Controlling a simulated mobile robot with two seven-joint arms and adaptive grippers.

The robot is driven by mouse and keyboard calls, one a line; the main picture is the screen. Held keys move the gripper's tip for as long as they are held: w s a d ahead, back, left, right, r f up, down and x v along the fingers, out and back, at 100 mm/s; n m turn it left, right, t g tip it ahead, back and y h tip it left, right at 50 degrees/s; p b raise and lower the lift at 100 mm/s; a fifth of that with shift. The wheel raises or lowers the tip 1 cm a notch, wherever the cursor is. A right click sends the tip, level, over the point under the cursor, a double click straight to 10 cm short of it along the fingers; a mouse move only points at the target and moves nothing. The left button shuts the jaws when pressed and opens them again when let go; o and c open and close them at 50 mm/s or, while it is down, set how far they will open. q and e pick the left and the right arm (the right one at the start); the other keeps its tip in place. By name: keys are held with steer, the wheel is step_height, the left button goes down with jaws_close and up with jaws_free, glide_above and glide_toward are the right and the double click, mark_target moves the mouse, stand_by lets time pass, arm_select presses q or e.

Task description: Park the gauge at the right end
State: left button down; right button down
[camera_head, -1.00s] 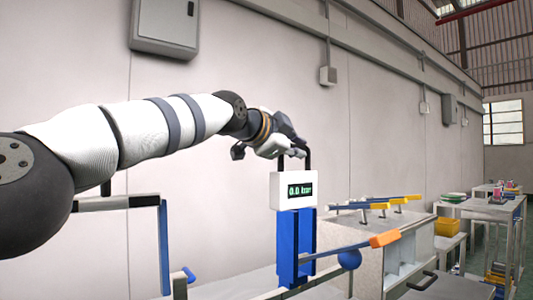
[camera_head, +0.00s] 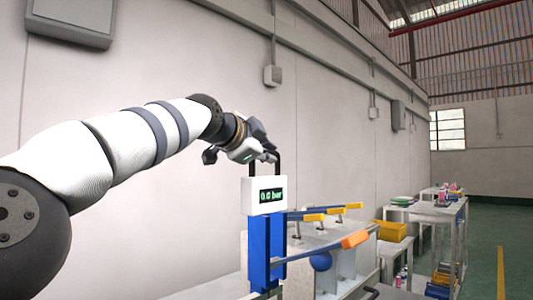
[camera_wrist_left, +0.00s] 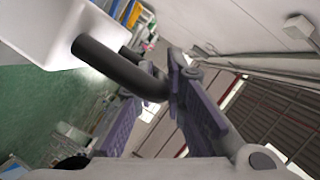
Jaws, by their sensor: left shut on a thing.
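The gauge (camera_head: 264,195) is a white box with a green display reading 0.0 bar and a black loop handle on top. A blue upright (camera_head: 265,245) shows directly below it. My left gripper (camera_head: 268,157) is at the handle's top and shut on it. In the left wrist view the black handle (camera_wrist_left: 120,68) runs from the white gauge box (camera_wrist_left: 50,25) to between my left gripper's purple finger pads (camera_wrist_left: 160,95). My right gripper is not in view.
Yellow-ended levers (camera_head: 314,217) stand behind. A yellow bin (camera_head: 390,231) and white tables (camera_head: 430,210) are farther right. A grey wall box (camera_head: 70,20) hangs at upper left.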

arm_select(q)
steer(key=c, duration=1.7)
jaws_free()
steer(key=shift+w+d, duration=0.1)
steer(key=shift+o, duration=0.2)
steer(key=shift+w+d, duration=0.1)
steer(key=shift+s+a+r, duration=0.3)
steer(key=shift+s+a, duration=0.05)
steer(key=shift+s, duration=0.15)
steer(key=v, duration=1)
steer(key=shift+s+a, duration=0.2)
steer(key=shift+s, duration=0.2)
steer(key=shift+f, duration=0.15)
